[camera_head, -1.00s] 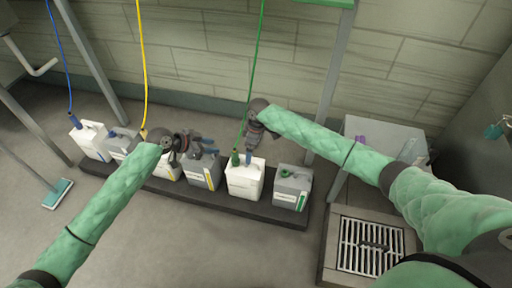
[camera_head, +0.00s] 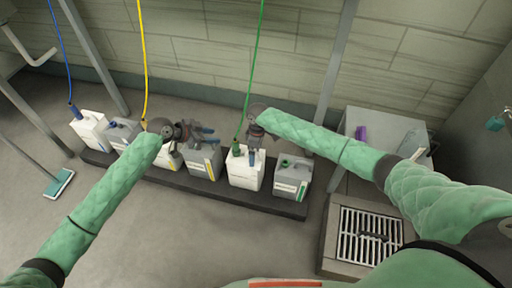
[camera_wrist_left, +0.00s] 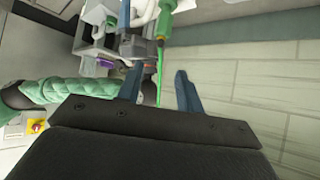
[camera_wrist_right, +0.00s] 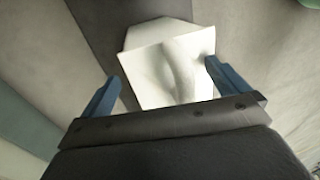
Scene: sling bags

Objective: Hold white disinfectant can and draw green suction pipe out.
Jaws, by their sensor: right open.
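The white can (camera_head: 245,172) stands on the dark low platform with the green suction pipe (camera_head: 252,85) running down into its top at a green fitting (camera_head: 236,148). My right gripper (camera_head: 252,157) is just above this can, pointing down, and is open. In the right wrist view the white can (camera_wrist_right: 168,75) shows between its two blue fingers, which are apart. My left gripper (camera_head: 212,136) is to the left of the pipe, pointing right, open and empty. In the left wrist view the green fitting (camera_wrist_left: 165,22) and thin green pipe lie beyond its spread fingers (camera_wrist_left: 157,78).
A grey can with green label (camera_head: 291,178) stands right of the white can, and another grey can (camera_head: 203,162) stands left. More cans, with yellow (camera_head: 142,60) and blue (camera_head: 60,50) pipes, stand further left. A floor grate (camera_head: 368,235) is at right.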

